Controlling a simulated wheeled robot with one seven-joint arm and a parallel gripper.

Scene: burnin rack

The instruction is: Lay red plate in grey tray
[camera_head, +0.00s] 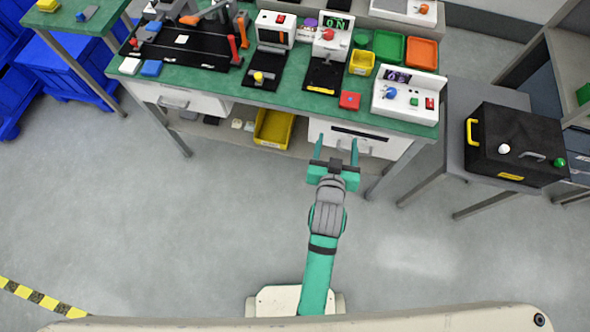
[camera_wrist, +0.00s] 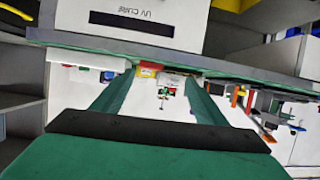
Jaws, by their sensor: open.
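A small red square plate (camera_head: 350,100) lies on the green bench top, near the front edge, left of a white box with a blue knob. I cannot pick out a grey tray with certainty in either view. My gripper (camera_head: 336,150) is open and empty in front of the bench's white drawer unit, short of the plate. In the wrist view my gripper's two green fingers (camera_wrist: 160,85) are spread apart with nothing between them.
The green workbench (camera_head: 205,83) is crowded with devices. A yellow bin (camera_head: 361,62), a green tray (camera_head: 389,47) and an orange tray (camera_head: 421,53) stand behind the plate. A black case (camera_head: 515,145) sits on a grey side table. The floor in front is clear.

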